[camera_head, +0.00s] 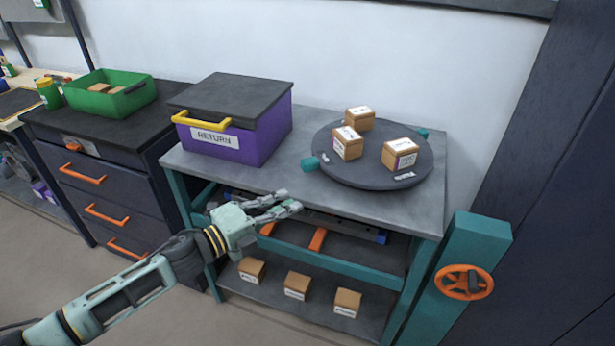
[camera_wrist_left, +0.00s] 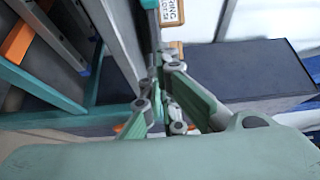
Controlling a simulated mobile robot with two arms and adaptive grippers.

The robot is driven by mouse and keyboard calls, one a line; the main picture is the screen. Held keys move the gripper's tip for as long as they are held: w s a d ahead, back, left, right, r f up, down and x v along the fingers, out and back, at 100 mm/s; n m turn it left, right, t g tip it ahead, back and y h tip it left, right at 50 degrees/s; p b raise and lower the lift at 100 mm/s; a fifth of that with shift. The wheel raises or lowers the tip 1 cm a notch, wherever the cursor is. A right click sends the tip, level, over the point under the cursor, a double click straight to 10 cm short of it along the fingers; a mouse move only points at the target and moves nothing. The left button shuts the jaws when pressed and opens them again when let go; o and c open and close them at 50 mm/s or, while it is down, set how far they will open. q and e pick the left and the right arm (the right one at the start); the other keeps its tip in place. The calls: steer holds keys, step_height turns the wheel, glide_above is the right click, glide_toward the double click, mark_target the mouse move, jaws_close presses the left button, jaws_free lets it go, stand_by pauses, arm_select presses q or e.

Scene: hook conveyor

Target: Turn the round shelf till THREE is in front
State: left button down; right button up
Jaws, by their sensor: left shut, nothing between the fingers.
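The round shelf (camera_head: 372,181) is a dark grey disc on the grey table, right of centre in the head view. It carries three labelled cardboard boxes; one is the right box (camera_head: 401,154). The labels are too small to read. A teal handle (camera_head: 311,164) sticks out at its left rim, and another (camera_head: 423,134) at its back right rim. My left gripper (camera_head: 292,203) is shut and empty, at the table's front edge, below and left of the disc and apart from it. It also shows in the left wrist view (camera_wrist_left: 160,70). My right gripper is not in view.
A purple RETURN bin (camera_head: 268,132) with a dark lid and yellow handle stands left of the disc. The grey table top (camera_head: 290,165) is clear between them. Small boxes (camera_head: 297,286) sit on the lower shelf. A teal post with an orange wheel (camera_head: 464,282) stands at the right.

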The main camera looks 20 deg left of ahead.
arm_select(q)
steer(key=p+x, duration=0.1)
steer(key=x, duration=0.8)
steer(key=shift+r+p, duration=0.25)
steer(key=shift+p, duration=0.15)
steer(key=shift+w+a+f, duration=0.15)
steer(key=shift+w+a, duration=0.65)
steer(key=shift+a, duration=0.1)
steer(key=shift+w+a, duration=0.45)
steer(key=shift+a, duration=0.1)
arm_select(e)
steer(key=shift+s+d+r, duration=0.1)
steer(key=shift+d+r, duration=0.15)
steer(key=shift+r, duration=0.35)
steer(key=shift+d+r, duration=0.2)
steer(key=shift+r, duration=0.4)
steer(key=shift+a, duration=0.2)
